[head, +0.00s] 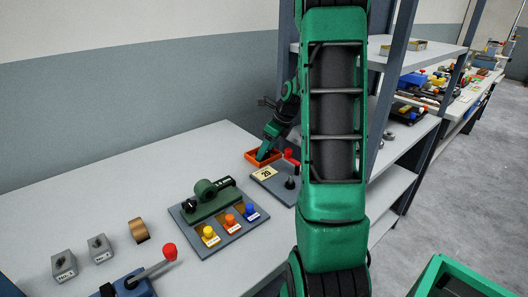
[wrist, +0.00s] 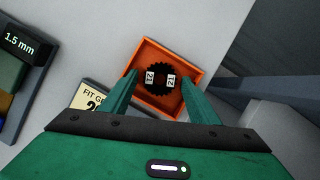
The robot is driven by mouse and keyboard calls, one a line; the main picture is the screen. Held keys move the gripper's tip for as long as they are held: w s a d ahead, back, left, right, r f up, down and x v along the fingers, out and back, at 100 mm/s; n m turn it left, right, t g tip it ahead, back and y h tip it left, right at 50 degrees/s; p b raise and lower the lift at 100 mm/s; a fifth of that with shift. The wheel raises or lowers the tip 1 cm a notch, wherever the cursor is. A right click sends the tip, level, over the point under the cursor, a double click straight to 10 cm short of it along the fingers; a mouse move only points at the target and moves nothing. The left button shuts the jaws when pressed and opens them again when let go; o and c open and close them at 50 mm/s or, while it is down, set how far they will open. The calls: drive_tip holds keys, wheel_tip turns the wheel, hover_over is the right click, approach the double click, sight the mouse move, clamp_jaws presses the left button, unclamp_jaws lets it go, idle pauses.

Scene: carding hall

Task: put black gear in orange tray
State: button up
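The black gear (wrist: 160,91) lies inside the orange tray (wrist: 150,44) in the wrist view, near its middle, with two small white number labels on it. The tray also shows in the head view (head: 276,160) at the far part of the grey table. My gripper (wrist: 160,75) reaches down over the tray, its two green fingers spread on either side of the gear. A gap shows between each finger and the gear, so the gripper is open. In the head view my gripper (head: 263,154) is at the tray and hides the gear.
A plate labelled "FIT GEAR 20" (head: 263,173) with an upright post sits next to the tray. A green gauge fixture (head: 212,199) with coloured knobs stands nearer. A red-handled lever (head: 150,271) is at the front. A shelf rack (head: 395,130) stands at the right.

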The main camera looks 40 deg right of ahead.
drive_tip(key=v, duration=1.1)
drive_tip(key=s+a+f+n+g, duration=0.1)
drive_tip(key=s+a+n+g, duration=0.1)
drive_tip(key=s+a+n, duration=0.7)
drive_tip(key=s+a+f+n+g+h, duration=0.1)
drive_tip(key=s+a+n+g, duration=0.1)
drive_tip(key=s+a+n, duration=0.8)
drive_tip(key=s+n, duration=0.6)
drive_tip(key=shift+s+f+n, duration=0.25)
drive_tip(key=shift+n, duration=0.15)
drive_tip(key=shift+w+a, duration=0.1)
